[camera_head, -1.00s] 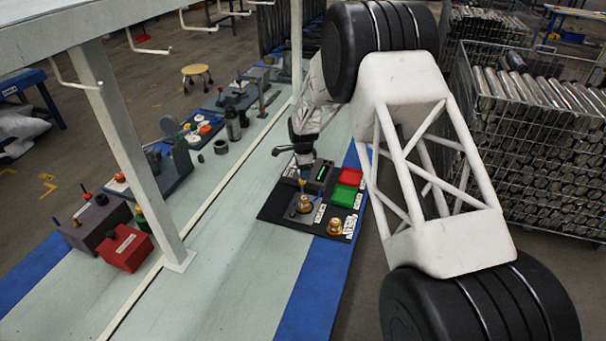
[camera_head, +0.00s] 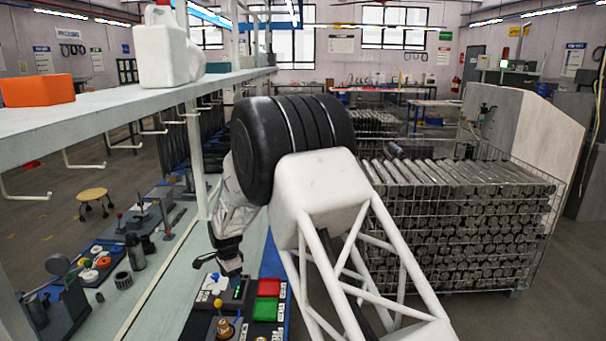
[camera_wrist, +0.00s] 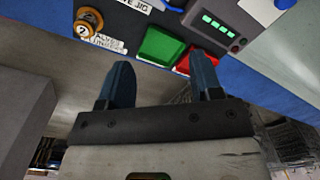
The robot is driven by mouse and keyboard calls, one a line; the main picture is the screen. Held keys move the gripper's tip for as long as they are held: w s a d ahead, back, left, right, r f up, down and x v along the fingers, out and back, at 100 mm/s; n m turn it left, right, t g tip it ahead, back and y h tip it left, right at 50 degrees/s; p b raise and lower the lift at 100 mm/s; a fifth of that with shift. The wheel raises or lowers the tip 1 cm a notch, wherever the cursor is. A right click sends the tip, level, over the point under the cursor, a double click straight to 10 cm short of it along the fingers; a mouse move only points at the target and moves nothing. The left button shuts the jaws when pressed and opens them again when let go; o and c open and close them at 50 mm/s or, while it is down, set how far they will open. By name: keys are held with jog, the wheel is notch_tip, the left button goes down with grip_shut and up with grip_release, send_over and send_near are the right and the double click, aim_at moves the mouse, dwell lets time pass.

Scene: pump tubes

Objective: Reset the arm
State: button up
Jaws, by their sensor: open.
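My gripper (camera_wrist: 160,85) shows in the wrist view with its two blue-grey fingers apart and nothing between them. In the head view my gripper (camera_head: 212,262) hangs at the end of my arm, above the workbench and near the black test board; its fingers are small and partly hidden there.
A shelf (camera_head: 110,105) with an orange box (camera_head: 37,90) and a white jug (camera_head: 165,50) runs above the bench at left. Fixtures (camera_head: 65,300) stand along the bench's left side. A wire cage of metal tubes (camera_head: 450,220) stands at right.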

jog(key=s+d+r+n, duration=0.2)
jog(key=s+d+r, duration=0.4)
jog(key=d+r, duration=0.3)
jog(key=s+d+r+n+t, duration=0.1)
jog(key=s+d+r, duration=0.5)
jog(key=d+r, duration=0.25)
jog(key=s+d+r+n, duration=0.2)
jog(key=s+d+r, duration=0.4)
jog(key=d+r, duration=0.3)
jog(key=s+d+n, duration=0.1)
jog(key=s+d, duration=0.4)
jog(key=s, duration=0.6)
jog(key=s+d+r+n+t, duration=0.1)
jog(key=s+d+n, duration=0.1)
jog(key=s+d, duration=0.4)
jog(key=s+d+r+n, duration=0.1)
jog(key=s+d, duration=0.5)
jog(key=s, duration=1)
jog(key=shift+s+n, duration=0.3)
jog(key=shift+n, duration=0.3)
jog(key=shift+r, duration=0.1)
